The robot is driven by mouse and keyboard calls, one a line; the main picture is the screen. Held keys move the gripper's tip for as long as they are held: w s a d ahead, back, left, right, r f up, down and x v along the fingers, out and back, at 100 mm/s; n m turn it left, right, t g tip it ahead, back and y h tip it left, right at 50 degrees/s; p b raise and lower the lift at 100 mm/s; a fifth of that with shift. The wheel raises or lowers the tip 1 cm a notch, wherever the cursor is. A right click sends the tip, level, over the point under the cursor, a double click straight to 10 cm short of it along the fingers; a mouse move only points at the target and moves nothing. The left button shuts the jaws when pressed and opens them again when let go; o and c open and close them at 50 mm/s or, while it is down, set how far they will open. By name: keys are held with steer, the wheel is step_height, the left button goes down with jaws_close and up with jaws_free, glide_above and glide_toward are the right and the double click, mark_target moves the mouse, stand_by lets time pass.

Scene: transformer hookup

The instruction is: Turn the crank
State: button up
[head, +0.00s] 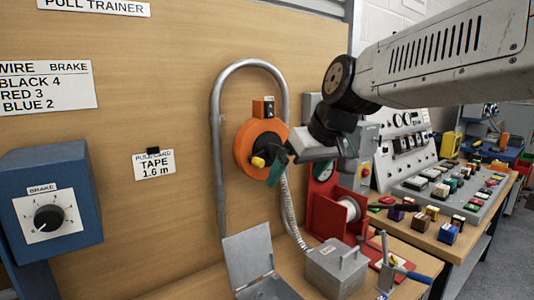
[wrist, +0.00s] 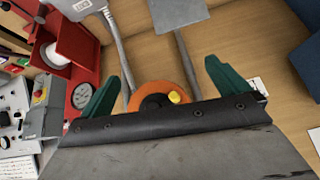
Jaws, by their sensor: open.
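The crank is an orange round reel (head: 243,150) on the wooden board, with a yellow knob (head: 257,162) on its face. My gripper (head: 279,165) is right in front of the reel and hides part of its right side. In the wrist view the orange reel (wrist: 163,86) and yellow knob (wrist: 174,97) show between the two green fingers, partly hidden behind the dark gripper edge. My gripper (wrist: 168,62) is open there, with nothing seen held. I cannot tell whether a finger touches the knob.
A bent metal tube (head: 217,120) arches around the reel. A blue brake box (head: 50,200) with a dial stands at left. Below are a grey box (head: 337,268), an open metal lid (head: 250,255) and a red stand (head: 325,215) with a white spool. A control desk is at right.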

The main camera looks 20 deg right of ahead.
mark_target(269, 152)
steer(key=w+r+n+t, duration=0.15)
steer(key=w+r, duration=0.35)
steer(key=w, duration=0.6)
steer(key=shift+m+t+y, duration=0.25)
steer(key=shift+t+y, duration=0.05)
steer(key=shift+t, duration=0.15)
steer(key=x, duration=0.7)
steer(key=shift+a+f, duration=0.1)
steer(key=shift+f, duration=0.2)
steer(key=c, duration=1.3)
steer(key=shift+d, duration=0.2)
